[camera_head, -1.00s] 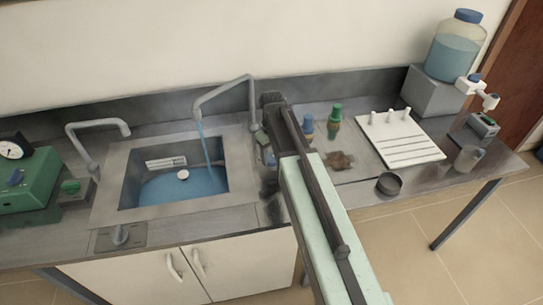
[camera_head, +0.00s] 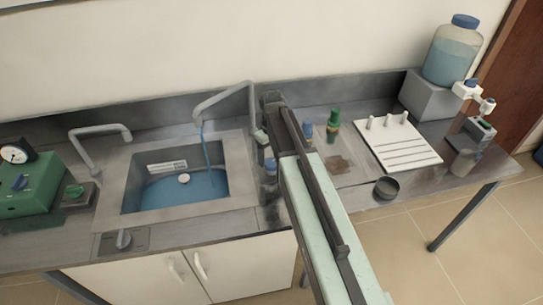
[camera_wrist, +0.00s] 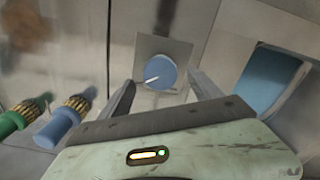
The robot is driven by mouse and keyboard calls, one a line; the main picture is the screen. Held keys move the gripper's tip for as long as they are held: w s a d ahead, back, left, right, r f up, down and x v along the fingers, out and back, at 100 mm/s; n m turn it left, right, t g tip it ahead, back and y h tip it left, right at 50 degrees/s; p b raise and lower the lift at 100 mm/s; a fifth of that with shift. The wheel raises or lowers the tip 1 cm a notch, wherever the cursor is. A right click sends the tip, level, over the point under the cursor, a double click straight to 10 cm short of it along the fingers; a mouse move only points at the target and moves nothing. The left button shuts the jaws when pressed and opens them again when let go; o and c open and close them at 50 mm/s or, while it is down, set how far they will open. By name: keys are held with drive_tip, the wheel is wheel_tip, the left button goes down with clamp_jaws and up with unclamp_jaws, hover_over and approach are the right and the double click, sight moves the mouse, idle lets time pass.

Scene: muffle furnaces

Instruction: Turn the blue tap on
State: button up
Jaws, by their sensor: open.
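A round blue tap knob (camera_wrist: 157,75) with a white pointer line sits on a square grey plate (camera_wrist: 178,52) in the wrist view. The pointer runs slantwise, from lower left toward the knob's middle. My gripper (camera_wrist: 161,88) is open, with one finger on each side of the knob; I cannot tell whether either touches it. In the head view my arm hides most of this spot. A stream of blue water (camera_head: 206,146) runs from the right spout (camera_head: 222,98) into the sink (camera_head: 128,185).
Blue-ended (camera_wrist: 55,127) and green-ended (camera_wrist: 12,122) brass fittings lie left of my gripper in the wrist view. A white rack (camera_head: 405,156), a dark round dish (camera_head: 387,188) and a large bottle (camera_head: 452,52) stand right. A green device (camera_head: 35,190) stands left of the sink.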

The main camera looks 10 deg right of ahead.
sight(272, 164)
wheel_tip(272, 164, up, 5)
drive_tip(key=p, duration=0.4)
drive_tip(key=shift+r, duration=0.2)
drive_tip(key=shift+f, duration=0.1)
drive_tip(key=shift+f, duration=0.1)
drive_tip(key=shift+s+f+b, duration=0.25)
drive_tip(key=shift+b, duration=0.15)
drive_tip(key=s+m, duration=0.5)
drive_tip(key=s, duration=0.8)
drive_tip(key=shift+s+f+b, duration=0.35)
drive_tip(key=shift+f+b, duration=0.05)
